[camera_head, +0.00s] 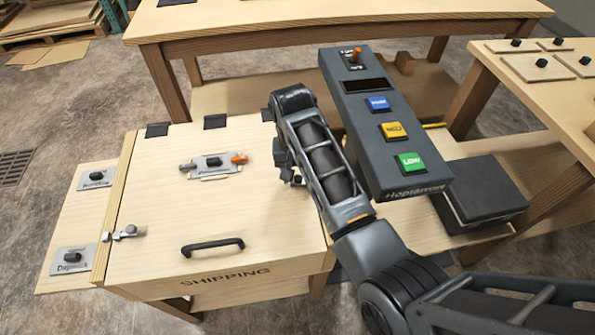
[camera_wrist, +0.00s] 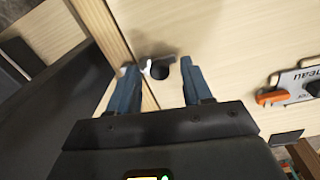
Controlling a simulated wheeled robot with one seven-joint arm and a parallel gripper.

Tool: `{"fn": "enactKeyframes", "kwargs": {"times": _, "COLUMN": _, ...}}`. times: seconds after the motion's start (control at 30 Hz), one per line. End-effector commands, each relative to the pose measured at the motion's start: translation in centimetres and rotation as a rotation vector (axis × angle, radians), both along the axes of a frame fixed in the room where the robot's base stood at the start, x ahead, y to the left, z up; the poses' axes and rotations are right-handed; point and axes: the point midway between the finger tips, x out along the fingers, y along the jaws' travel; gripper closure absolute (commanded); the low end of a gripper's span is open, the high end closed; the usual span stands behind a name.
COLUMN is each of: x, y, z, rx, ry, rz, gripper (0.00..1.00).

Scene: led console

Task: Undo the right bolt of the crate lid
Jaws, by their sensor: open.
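The crate lid (camera_head: 160,215) is pale wood, shut, with a black handle (camera_head: 212,246) near its front edge. A grey bolt (camera_head: 124,233) sits at its left edge. The right bolt is hidden behind my arm in the head view. In the wrist view, the right bolt (camera_wrist: 160,69) shows as a small pale and dark metal piece near the lid's edge. My gripper (camera_wrist: 157,66) is open, its two dark fingers either side of this bolt. I cannot tell whether they touch it.
A plate with an orange lever (camera_head: 238,158) is mounted on the lid; it also shows in the wrist view (camera_wrist: 272,98). A dark console (camera_head: 376,140) with coloured buttons stands right of my arm.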

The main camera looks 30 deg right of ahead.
Motion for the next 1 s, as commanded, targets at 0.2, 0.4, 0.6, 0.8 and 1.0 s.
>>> {"fn": "enactKeyframes", "kwargs": {"times": 0.2, "x": -0.01, "y": 0.0, "z": 0.01, "rx": 0.0, "ry": 0.0, "rz": 0.0, "gripper": 0.56}}
{"fn": "enactKeyframes", "kwargs": {"times": 0.4, "x": 0.0, "y": 0.0, "z": 0.02, "rx": 0.0, "ry": 0.0, "rz": 0.0, "gripper": 0.75}}
{"fn": "enactKeyframes", "kwargs": {"times": 0.6, "x": 0.0, "y": 0.0, "z": 0.02, "rx": 0.0, "ry": 0.0, "rz": 0.0, "gripper": 0.94}}
{"fn": "enactKeyframes", "kwargs": {"times": 0.8, "x": 0.0, "y": -0.01, "z": 0.03, "rx": 0.0, "ry": 0.0, "rz": 0.0, "gripper": 1.0}}
{"fn": "enactKeyframes", "kwargs": {"times": 1.0, "x": 0.0, "y": -0.01, "z": 0.04, "rx": 0.0, "ry": 0.0, "rz": 0.0, "gripper": 1.0}}
